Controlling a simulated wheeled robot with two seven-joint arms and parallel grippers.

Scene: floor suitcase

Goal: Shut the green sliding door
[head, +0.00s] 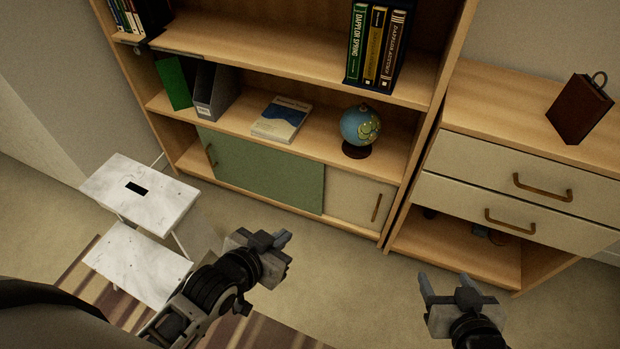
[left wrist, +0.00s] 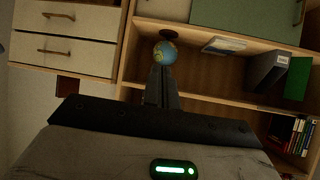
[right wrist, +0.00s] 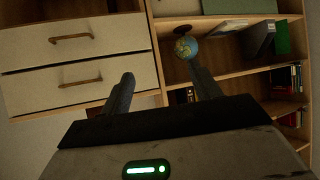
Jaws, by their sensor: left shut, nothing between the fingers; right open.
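The green sliding door (head: 265,172) is in the lower part of the bookcase in the head view. Its brass handle (head: 211,155) is near its left edge. An open gap (head: 190,160) shows left of the door, and a cream door panel (head: 350,198) with its own handle (head: 377,207) is to its right. The green door also shows upside down at the top of the left wrist view (left wrist: 248,18). My left gripper (head: 282,239) is shut and empty, in front of the bookcase and apart from the door. My right gripper (head: 445,282) is open and empty, in front of the drawer cabinet.
A white step stool (head: 140,190) stands left, near the bookcase's left end. A globe (head: 360,128), a book (head: 282,118) and a grey file holder (head: 215,92) sit on the shelf above the doors. A drawer cabinet (head: 520,165) stands right. Bare floor lies before the doors.

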